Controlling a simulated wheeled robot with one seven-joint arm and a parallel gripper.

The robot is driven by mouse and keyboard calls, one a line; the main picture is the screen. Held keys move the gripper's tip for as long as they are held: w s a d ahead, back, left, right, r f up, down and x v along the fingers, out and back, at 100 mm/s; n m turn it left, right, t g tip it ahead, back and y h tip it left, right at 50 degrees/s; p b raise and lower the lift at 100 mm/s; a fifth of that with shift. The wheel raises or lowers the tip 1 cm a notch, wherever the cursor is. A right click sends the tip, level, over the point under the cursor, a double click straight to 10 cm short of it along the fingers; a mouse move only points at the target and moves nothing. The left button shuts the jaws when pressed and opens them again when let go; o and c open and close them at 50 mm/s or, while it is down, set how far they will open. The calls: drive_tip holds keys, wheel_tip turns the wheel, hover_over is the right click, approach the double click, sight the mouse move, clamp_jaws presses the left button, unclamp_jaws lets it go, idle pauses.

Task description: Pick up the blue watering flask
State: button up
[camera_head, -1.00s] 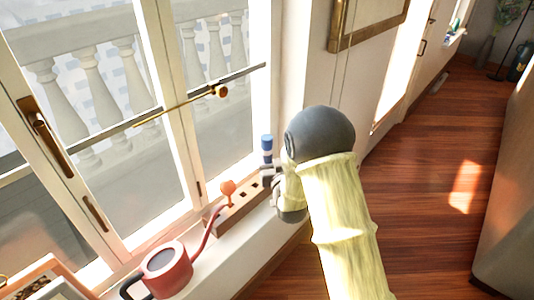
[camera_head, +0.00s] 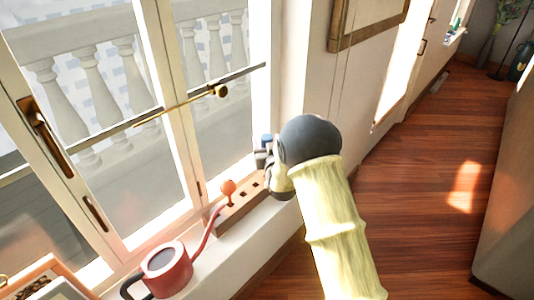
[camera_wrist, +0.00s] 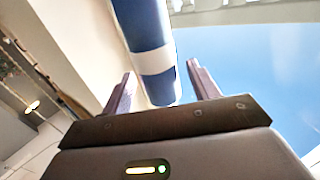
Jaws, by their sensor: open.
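The blue flask with white bands (camera_wrist: 157,62) stands between the two fingers of my gripper (camera_wrist: 162,84) in the wrist view. The fingers are apart, one on each side of it, and gaps show between them and the flask. In the head view only a small blue part of the flask (camera_head: 268,138) shows; my gripper (camera_head: 264,157) and wrist hide the rest. My gripper is over the far end of the window sill.
A wooden block with square holes and an orange ball on a stick (camera_head: 228,187) lie on the sill (camera_head: 222,262). A red watering can (camera_head: 167,270) stands nearer, left of my arm. The window (camera_head: 150,120) is at the left, and wooden floor (camera_head: 420,200) is open at the right.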

drive_tip(key=shift+x, duration=1.1)
drive_tip(key=shift+w+d, duration=0.15)
drive_tip(key=shift+w, duration=0.05)
drive_tip(key=shift+d, duration=0.1)
drive_tip(key=shift+s+a, duration=0.25)
drive_tip(key=shift+a, duration=0.25)
drive_tip(key=shift+d, duration=0.15)
drive_tip(key=shift+c, duration=1.1)
drive_tip(key=shift+w+d, duration=0.1)
drive_tip(key=c, duration=0.9)
drive_tip(key=shift+o, duration=0.2)
drive_tip(key=shift+r, duration=0.15)
